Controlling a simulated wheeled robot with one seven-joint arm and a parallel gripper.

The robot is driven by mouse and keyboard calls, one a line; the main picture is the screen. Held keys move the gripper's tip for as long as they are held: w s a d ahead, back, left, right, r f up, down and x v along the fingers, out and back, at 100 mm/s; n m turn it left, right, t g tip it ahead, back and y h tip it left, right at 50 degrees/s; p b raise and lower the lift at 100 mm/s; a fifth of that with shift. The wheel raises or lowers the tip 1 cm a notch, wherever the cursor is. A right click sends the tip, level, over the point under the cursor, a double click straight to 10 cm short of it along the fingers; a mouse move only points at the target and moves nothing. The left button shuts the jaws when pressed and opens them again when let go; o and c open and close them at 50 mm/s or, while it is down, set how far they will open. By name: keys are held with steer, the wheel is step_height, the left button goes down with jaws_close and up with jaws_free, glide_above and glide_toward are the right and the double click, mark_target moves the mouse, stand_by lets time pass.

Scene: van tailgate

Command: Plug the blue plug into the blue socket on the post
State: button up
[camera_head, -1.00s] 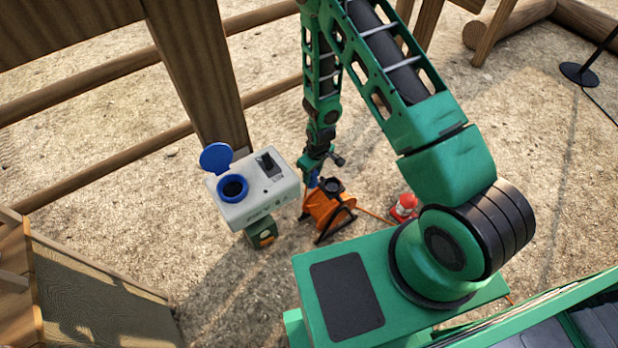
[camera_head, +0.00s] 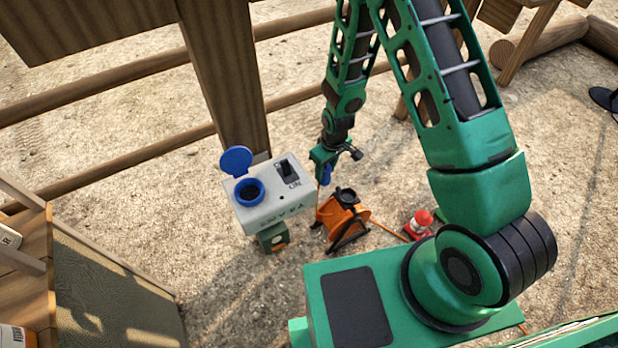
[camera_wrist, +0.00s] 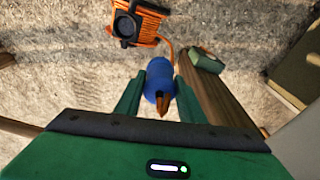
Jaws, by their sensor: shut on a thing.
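The blue plug (camera_wrist: 159,80) is held between the two green fingers of my gripper (camera_wrist: 160,88) in the wrist view. In the head view my gripper (camera_head: 325,172) hangs pointing down, with a bit of blue plug (camera_head: 326,175) showing below it. The blue socket (camera_head: 249,191) is on the top face of a white box (camera_head: 275,212) on the post, with its round blue lid (camera_head: 236,160) standing open. My gripper is to the right of the box and apart from it. The plug's contact end cannot be made out.
The box carries a black switch (camera_head: 286,170). A wooden upright (camera_head: 228,80) and rails stand behind. A wooden counter (camera_head: 105,290) is at lower left.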

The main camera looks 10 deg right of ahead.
step_height(320, 180, up, 28)
steer(key=shift+r, duration=0.2)
stand_by(1.6)
steer(key=s+a, duration=0.7)
steer(key=a, duration=0.4)
steer(key=s+a, duration=0.7)
steer(key=a, duration=0.5)
steer(key=shift+s, duration=0.3)
steer(key=shift+f, duration=0.1)
stand_by(0.4)
steer(key=shift+f, duration=1.3)
steer(key=shift+f, duration=1.05)
